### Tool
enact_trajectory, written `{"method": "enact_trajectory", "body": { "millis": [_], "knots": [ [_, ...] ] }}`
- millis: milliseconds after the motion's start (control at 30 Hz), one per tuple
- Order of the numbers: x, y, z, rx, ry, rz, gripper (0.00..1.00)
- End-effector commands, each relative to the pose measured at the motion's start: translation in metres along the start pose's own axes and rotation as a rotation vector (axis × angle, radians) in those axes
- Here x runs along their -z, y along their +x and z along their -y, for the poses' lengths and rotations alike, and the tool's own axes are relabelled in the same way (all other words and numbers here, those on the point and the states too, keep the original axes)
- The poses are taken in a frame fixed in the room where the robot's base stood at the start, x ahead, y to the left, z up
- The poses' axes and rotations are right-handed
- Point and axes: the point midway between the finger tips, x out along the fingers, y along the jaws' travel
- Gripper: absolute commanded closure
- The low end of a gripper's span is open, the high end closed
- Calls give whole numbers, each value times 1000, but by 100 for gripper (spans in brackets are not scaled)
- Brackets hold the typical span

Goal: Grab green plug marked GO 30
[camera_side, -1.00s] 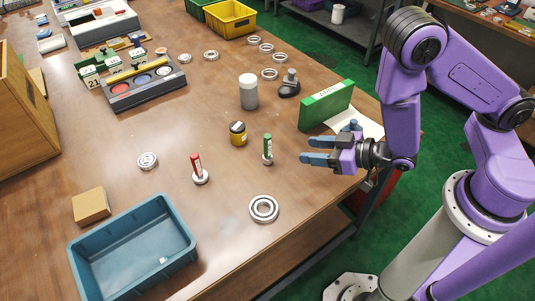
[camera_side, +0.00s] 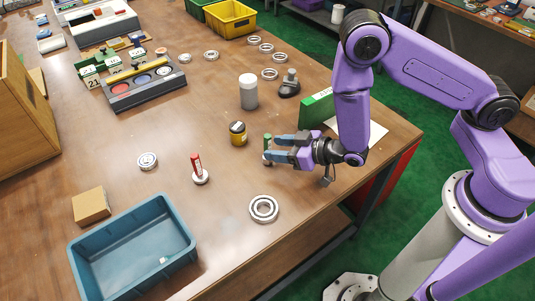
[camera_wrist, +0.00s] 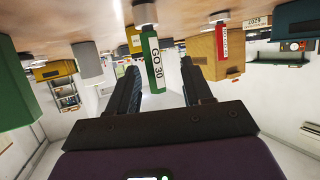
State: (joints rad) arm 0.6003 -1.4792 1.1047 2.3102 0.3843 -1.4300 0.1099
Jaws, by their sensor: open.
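The green plug (camera_side: 267,142) stands upright on the table. In the camera_wrist view, which shows the scene upside down, the green plug (camera_wrist: 152,62) carries a white label reading "GO 30". My gripper (camera_side: 272,148) is open and level, with its blue fingertips at the plug. In the camera_wrist view, my gripper (camera_wrist: 162,72) has one dark finger on each side of the plug, with a visible gap to the right finger. The plug's lower part is partly hidden by a finger in the camera_side view. I cannot tell whether either finger touches it.
A red plug (camera_side: 196,165) stands to the left. A bearing ring (camera_side: 264,209) lies in front, and a blue bin (camera_side: 185,217) is at front left. A green box (camera_side: 315,110) stands behind my gripper.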

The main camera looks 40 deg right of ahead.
Motion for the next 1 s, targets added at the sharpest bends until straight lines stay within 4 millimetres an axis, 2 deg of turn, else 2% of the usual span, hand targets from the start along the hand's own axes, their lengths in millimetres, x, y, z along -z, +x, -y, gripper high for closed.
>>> {"method": "enact_trajectory", "body": {
  "millis": [267, 600, 933, 1000],
  "knots": [
    [1, 17, -3, -2, 1, -1, 50],
    [1, 55, -8, 0, 1, -1, 50],
    [1, 59, -8, 0, 0, 0, 50],
    [1, 59, -8, 0, 0, 0, 73]
  ]
}}
